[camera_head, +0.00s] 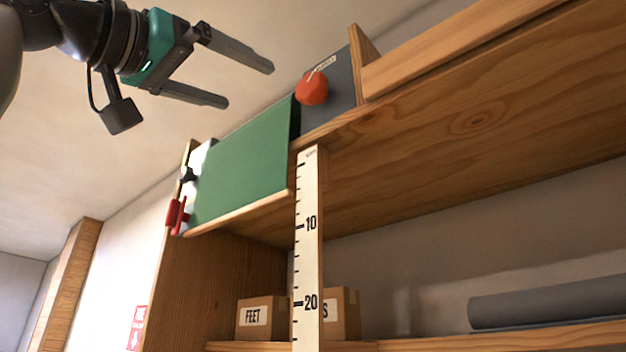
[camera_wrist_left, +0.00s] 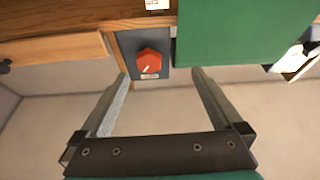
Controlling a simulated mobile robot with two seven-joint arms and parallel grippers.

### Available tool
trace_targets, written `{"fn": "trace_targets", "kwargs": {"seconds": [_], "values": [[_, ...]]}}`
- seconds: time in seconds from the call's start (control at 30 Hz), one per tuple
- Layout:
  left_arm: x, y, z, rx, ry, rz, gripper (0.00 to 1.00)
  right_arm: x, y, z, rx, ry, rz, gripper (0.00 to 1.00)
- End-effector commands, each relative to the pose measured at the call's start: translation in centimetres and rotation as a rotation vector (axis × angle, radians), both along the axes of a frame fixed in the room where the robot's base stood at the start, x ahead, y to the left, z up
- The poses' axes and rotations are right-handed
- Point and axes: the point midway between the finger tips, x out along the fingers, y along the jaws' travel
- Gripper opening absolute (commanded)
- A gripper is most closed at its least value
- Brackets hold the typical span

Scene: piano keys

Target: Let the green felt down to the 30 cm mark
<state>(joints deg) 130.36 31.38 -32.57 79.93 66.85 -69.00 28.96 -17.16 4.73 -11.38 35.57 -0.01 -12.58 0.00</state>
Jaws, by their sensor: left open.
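The green felt (camera_head: 245,158) is a flat sheet at the upper left of the wooden unit in the head view. It also fills the upper right of the left wrist view (camera_wrist_left: 235,32). A white ruler (camera_head: 308,235) with marks 10 and 20 hangs below the felt's right end; the 30 mark is not in view. An orange-red knob (camera_head: 312,87) sits on a grey panel right of the felt, and shows between my fingers in the wrist view (camera_wrist_left: 150,63). My left gripper (camera_head: 250,84) is open and empty, apart from the knob. My right gripper is not in view.
A red clip-like part (camera_head: 175,214) and a black knob (camera_head: 188,175) are at the felt's left end. Boxes (camera_head: 262,317) stand on the lower shelf (camera_head: 450,341), behind the ruler. A grey roll (camera_head: 545,302) lies at right. A wooden rail (camera_head: 460,50) runs along the top.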

Motion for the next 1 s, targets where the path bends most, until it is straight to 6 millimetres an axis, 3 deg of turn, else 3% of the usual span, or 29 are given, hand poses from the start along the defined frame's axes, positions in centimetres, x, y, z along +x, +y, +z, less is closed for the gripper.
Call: {"fn": "trace_targets", "kwargs": {"seconds": [0.03,0.1,0.27,0.8,1.0], "values": [[-1.6,-0.1,0.7,0.007,-0.018,-0.003,1.00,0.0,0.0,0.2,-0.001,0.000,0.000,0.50],[-2.8,-0.3,1.1,0.015,-0.030,-0.006,1.00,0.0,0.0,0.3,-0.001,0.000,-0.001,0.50],[-3.1,-0.9,1.7,0.021,-0.036,-0.009,1.00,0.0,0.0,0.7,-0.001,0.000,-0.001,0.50],[5.1,-6.7,6.0,0.020,-0.034,-0.009,1.00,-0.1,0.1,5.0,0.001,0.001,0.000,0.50],[7.1,-8.1,6.9,0.019,-0.035,-0.009,1.00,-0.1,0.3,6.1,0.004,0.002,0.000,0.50]]}}
